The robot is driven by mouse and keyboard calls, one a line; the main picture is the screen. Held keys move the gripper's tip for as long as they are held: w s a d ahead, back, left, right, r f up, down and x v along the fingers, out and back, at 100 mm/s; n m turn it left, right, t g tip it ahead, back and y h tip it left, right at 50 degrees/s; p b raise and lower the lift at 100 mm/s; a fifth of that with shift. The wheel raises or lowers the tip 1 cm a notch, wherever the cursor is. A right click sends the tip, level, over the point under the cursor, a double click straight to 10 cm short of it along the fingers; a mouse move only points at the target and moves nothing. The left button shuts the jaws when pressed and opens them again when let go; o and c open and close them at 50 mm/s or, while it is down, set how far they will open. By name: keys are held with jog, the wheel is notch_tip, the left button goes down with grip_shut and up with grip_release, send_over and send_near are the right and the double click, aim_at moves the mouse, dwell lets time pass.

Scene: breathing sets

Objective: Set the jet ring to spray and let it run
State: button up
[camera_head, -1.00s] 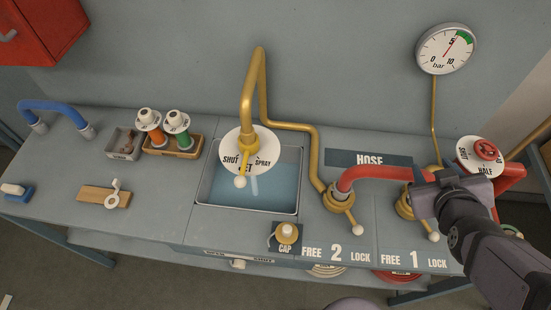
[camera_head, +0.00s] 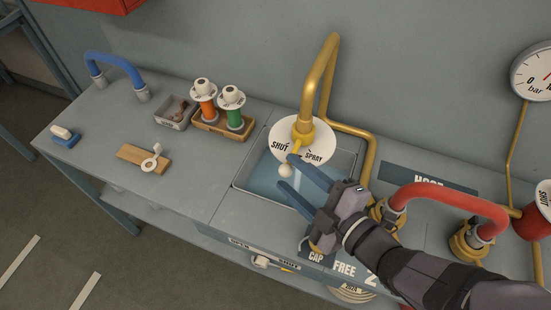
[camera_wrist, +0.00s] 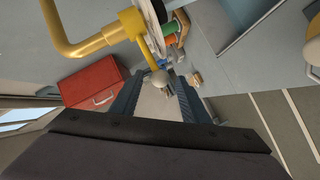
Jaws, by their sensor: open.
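The jet ring (camera_head: 303,133) is a white disc marked SHUT and SPRAY around the brass spout (camera_head: 317,80) above the sink. Its lever ends in a pale knob (camera_head: 285,171) that points to the front, between the SHUT and SPRAY words. My gripper (camera_head: 285,170) is open at the knob, with one blue finger on each side. In the wrist view the knob (camera_wrist: 160,78) sits between my open fingertips (camera_wrist: 158,86). I cannot tell whether the fingers touch it. My fingers and wrist hide part of the sink.
The sink (camera_head: 240,182) holds bluish water. A red hose (camera_head: 450,194) on brass fittings stands to the right. Orange and green nozzles (camera_head: 234,110) stand on a wooden block at the left, near a blue handle pipe (camera_head: 115,58).

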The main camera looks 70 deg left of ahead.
jog(key=p+x, duration=0.1)
jog(key=x, duration=0.5)
jog(key=shift+a, duration=0.35)
jog(key=shift+f, duration=0.1)
grip_shut()
